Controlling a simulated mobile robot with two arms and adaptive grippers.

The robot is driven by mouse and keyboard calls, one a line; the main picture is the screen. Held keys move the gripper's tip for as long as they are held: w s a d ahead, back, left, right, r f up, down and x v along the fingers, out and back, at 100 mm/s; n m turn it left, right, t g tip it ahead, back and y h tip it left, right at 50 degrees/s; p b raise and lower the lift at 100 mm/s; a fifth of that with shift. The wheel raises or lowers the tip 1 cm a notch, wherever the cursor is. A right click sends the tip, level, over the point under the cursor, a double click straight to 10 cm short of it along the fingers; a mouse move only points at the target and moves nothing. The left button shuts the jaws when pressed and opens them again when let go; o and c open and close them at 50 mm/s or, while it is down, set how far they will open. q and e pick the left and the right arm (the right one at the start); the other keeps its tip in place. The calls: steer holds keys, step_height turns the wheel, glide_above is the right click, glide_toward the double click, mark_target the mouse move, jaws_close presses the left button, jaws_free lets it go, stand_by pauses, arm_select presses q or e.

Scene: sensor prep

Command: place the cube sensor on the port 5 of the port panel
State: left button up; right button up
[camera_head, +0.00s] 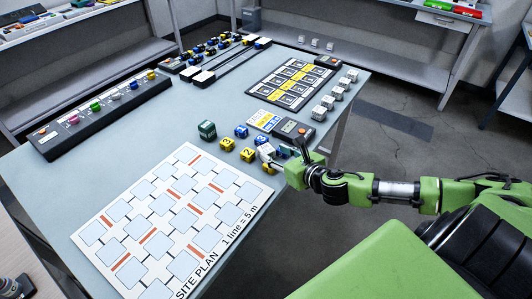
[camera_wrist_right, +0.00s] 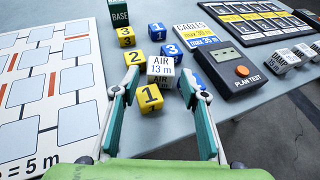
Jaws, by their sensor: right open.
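A white cube labelled AIR 13 m (camera_wrist_right: 160,68) is among the coloured cubes; it is small and partly hidden by my gripper in the head view (camera_head: 266,151). It looks like the cube sensor. My right gripper (camera_head: 284,156) is open; in the right wrist view its green-padded fingertips (camera_wrist_right: 159,78) are on either side of the white cube, with no clear contact. A long black panel (camera_head: 102,128) with a row of coloured pieces lies at the table's left; it may be the port panel. Its port numbers are too small to read. My left gripper is not in view.
A yellow cube 1 (camera_wrist_right: 150,97) sits just in front of the white cube, between the fingers. Blue and yellow cubes, a green BASE block (camera_head: 207,130) and a PLAN TEST box (camera_wrist_right: 232,72) are close by. A site plan sheet (camera_head: 150,262) covers the front.

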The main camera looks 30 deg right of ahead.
mark_target(267, 150)
steer(key=shift+f+p+x, duration=0.15)
steer(key=shift+x, duration=1.35)
steer(key=shift+f+p+x, duration=0.15)
steer(key=shift+x, duration=1.4)
steer(key=shift+s+d, duration=0.1)
steer(key=shift+s, duration=0.1)
steer(key=c, duration=1)
steer(key=shift+r, duration=0.1)
